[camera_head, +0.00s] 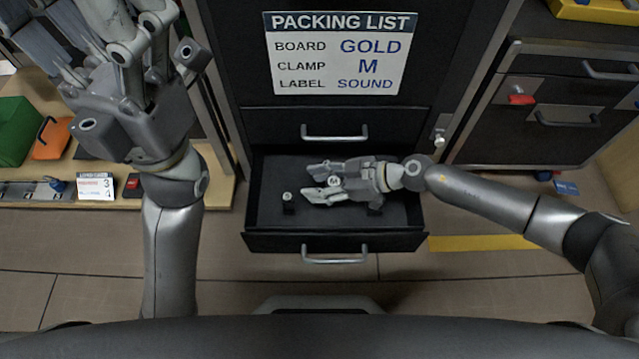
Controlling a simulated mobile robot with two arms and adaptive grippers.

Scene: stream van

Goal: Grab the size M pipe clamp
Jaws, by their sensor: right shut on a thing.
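My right gripper (318,182) reaches from the right into the open drawer (262,240). Its fingers point left and are shut on a small pipe clamp (334,181), with a pale round part showing between them. The fingers hide most of this clamp, and I cannot read a size on it. Another small clamp (288,198) stands on the drawer floor to the left, apart from the fingers. A dark piece (375,209) shows partly below the gripper. My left gripper (125,70) is raised at the upper left, away from the drawer; its fingertips are not clear.
The packing list (338,53) above the drawer reads board GOLD, clamp M, label SOUND. A closed drawer (335,126) sits just above the open one. Dark cabinets (530,125) stand right. A wooden shelf (60,192) with a green box (15,130) is left.

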